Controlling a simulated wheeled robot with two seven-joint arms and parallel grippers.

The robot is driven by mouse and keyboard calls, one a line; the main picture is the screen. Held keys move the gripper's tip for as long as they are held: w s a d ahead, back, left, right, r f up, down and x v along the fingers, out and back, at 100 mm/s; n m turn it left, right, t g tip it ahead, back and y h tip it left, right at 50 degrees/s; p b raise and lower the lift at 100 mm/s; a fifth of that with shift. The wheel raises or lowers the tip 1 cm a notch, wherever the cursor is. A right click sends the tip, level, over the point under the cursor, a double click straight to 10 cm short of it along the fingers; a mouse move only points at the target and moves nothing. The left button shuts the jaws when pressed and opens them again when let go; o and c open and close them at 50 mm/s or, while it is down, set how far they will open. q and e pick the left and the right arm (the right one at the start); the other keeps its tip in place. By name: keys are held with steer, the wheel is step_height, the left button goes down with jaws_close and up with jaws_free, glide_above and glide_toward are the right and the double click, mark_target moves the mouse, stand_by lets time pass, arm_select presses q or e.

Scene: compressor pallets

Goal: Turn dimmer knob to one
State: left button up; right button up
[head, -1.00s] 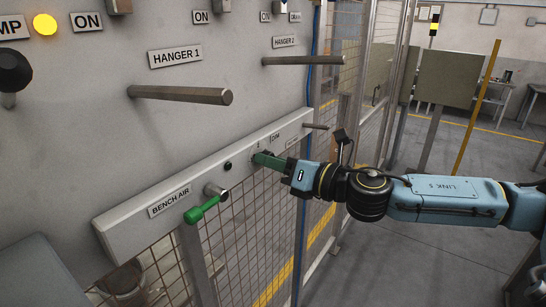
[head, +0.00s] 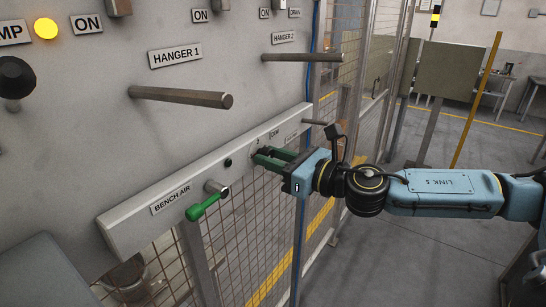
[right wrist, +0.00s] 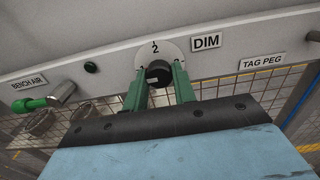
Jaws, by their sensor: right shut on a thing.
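The dimmer knob (right wrist: 158,73) is a dark round knob in front of a white dial plate (right wrist: 150,50) with small digits, seemingly 1 and 2, in the right wrist view. A DIM label (right wrist: 206,41) is to its right. My right gripper (right wrist: 159,78) has its green fingers on both sides of the knob, shut on it. In the head view the right gripper (head: 268,155) reaches the white rail from the right, and its fingers hide the knob. I cannot make out a pointer mark on the knob. My left gripper is not in view.
The green-handled BENCH AIR valve (head: 207,205) sticks out left of the knob, with a black button (head: 228,162) between. Hanger bars (head: 180,96) project above the rail (head: 140,225). A TAG PEG label (right wrist: 262,61) is right of DIM. Wire mesh is below.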

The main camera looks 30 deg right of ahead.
steer(key=o, duration=1)
steer(key=shift+b+v, duration=0.8)
steer(key=shift+v, duration=5.9)
steer(key=shift+f, duration=0.1)
